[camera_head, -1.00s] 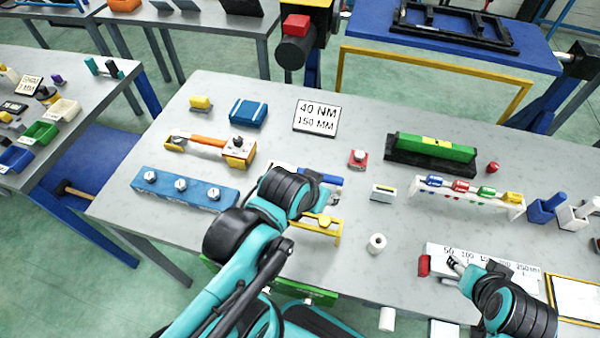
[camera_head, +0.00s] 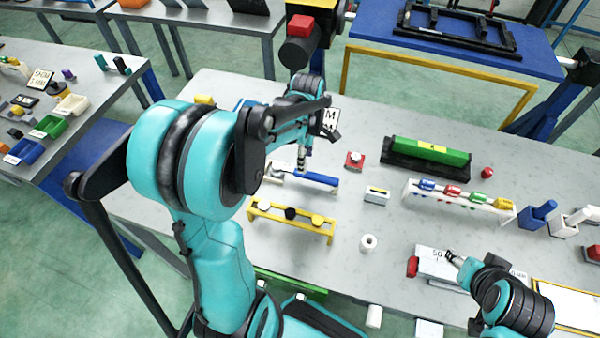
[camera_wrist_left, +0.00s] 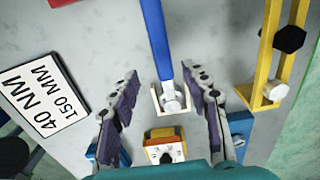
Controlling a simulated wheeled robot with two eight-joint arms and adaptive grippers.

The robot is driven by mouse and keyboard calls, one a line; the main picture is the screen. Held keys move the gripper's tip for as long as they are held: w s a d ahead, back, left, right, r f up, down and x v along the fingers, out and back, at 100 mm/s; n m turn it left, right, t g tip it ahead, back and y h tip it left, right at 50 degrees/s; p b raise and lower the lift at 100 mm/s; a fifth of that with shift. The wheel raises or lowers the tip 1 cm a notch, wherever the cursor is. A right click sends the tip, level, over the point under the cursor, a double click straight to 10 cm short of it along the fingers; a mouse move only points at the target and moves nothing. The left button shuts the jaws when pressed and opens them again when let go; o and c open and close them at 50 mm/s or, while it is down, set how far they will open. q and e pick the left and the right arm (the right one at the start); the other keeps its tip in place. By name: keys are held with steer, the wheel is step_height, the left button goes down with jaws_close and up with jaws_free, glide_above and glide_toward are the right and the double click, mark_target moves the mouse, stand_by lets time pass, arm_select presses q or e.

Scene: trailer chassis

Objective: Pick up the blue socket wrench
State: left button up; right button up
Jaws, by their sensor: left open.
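My left gripper (camera_head: 302,160) is over the wrench, pointing down. In the wrist view the left gripper (camera_wrist_left: 164,85) is open, one finger on each side of the wrench and not touching it. My right gripper (camera_head: 453,257) is at the white labelled block, its jaws too small to read.
A yellow rack (camera_head: 290,222) stands in front of the wrench. A white roll (camera_head: 368,243), a small grey box (camera_head: 376,196) and a red-based part (camera_head: 354,160) are to its right. A 40 NM sign (camera_wrist_left: 42,97) and a yellow-orange tool (camera_wrist_left: 165,146) are nearby.

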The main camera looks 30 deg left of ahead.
mark_target(304, 176)
arm_select(q)
steer(key=f+b, duration=0.1)
steer(key=f, duration=0.2)
steer(key=f+b, duration=0.1)
steer(key=f, duration=0.3)
steer(key=shift+s+a+f+b, duration=0.1)
steer(key=shift+s+b, duration=0.1)
steer(key=shift+b, duration=0.1)
jaws_close()
